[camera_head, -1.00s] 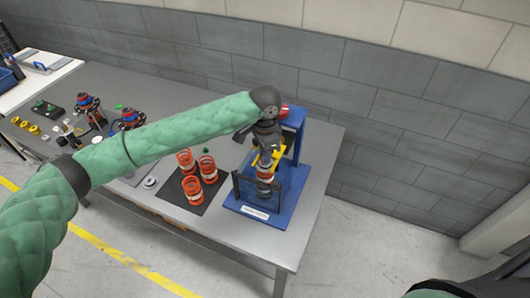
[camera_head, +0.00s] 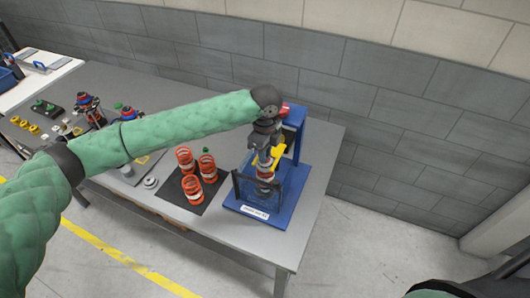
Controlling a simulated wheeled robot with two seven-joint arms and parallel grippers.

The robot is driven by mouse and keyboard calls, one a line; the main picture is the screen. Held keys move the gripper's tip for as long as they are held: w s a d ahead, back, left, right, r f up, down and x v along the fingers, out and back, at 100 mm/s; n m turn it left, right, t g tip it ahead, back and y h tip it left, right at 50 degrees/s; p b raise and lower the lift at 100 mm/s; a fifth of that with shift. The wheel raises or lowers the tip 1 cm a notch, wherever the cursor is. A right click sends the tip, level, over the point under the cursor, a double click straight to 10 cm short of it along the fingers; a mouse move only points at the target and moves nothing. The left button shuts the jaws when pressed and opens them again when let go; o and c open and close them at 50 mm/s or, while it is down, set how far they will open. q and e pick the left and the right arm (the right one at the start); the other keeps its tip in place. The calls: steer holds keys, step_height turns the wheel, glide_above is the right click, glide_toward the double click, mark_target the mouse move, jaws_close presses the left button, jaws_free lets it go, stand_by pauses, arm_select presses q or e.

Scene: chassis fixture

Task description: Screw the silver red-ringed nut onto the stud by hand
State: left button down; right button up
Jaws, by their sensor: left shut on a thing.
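My left gripper (camera_head: 265,160) points down over the blue fixture (camera_head: 292,192) at the right end of the table. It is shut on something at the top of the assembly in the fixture. The held thing is too small and too covered by the fingers to make out; the silver red-ringed nut and the stud cannot be told apart here. Below the fingers an orange-red spring part (camera_head: 265,173) shows behind a dark-framed clear guard (camera_head: 258,190). A yellow piece (camera_head: 284,158) sits beside the fingers. My right gripper is not in view.
Several orange springs (camera_head: 192,188) stand on a black mat (camera_head: 205,198) left of the fixture. A silver disc (camera_head: 150,182) lies farther left. Strut assemblies (camera_head: 90,106) and small yellow parts (camera_head: 33,129) are at the far left. A grey wall stands behind the table.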

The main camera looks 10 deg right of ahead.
arm_select(q)
steer(key=shift+f, duration=0.1)
steer(key=c, duration=1.3)
jaws_free()
steer(key=shift+r+p, duration=0.3)
steer(key=shift+r, duration=1)
